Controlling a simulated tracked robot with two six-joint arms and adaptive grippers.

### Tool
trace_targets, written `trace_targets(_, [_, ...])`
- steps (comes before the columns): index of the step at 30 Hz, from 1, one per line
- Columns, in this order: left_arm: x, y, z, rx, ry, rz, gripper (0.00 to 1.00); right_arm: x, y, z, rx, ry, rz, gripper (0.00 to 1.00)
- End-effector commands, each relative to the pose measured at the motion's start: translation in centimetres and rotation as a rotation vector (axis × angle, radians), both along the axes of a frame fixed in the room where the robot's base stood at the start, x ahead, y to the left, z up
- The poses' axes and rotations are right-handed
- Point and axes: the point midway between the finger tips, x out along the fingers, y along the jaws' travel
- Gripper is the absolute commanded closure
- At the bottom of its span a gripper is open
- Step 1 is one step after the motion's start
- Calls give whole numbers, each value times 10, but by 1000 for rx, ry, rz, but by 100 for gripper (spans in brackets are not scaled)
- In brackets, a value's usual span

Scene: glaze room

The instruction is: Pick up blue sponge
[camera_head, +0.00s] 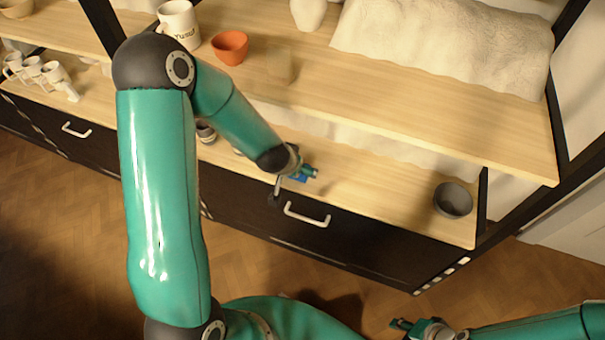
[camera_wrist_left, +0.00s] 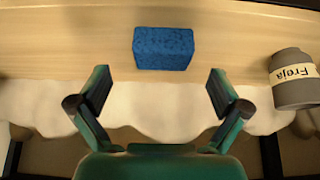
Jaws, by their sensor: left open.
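The blue sponge (camera_wrist_left: 164,48) is a speckled block lying on the light wooden board in the left wrist view. In the head view only a small part of the sponge (camera_head: 299,179) shows, on the lower shelf beside my left gripper (camera_head: 300,172). In the left wrist view my left gripper (camera_wrist_left: 159,78) is open. Its two fingers are spread wider than the sponge, and the sponge shows beyond and between their tips, with nothing held. My right gripper (camera_head: 404,325) is low in the head view, away from the shelves; its finger opening is too small to tell.
A grey cup labelled Freja (camera_wrist_left: 293,78) stands right of the sponge in the wrist view. The upper shelf (camera_head: 420,115) overhangs the lower one. A dark grey bowl (camera_head: 453,200) sits at the lower shelf's right end. An orange bowl (camera_head: 230,47) and white mug (camera_head: 179,22) stand above.

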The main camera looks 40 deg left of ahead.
Motion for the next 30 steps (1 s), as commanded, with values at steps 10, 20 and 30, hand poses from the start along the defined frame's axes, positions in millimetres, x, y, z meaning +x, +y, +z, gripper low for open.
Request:
trace_targets(10, [25, 8, -37, -1, 2, -1, 0, 0, 0, -13, 0, 0, 0, 60])
trace_targets(20, [28, 9, -40, 0, 0, -1, 3, 0, 0, -13, 0, 0, 0, 60])
trace_targets(30, [28, 8, -40, -1, 0, -3, 52, 0, 0, -13, 0, 0, 0, 60])
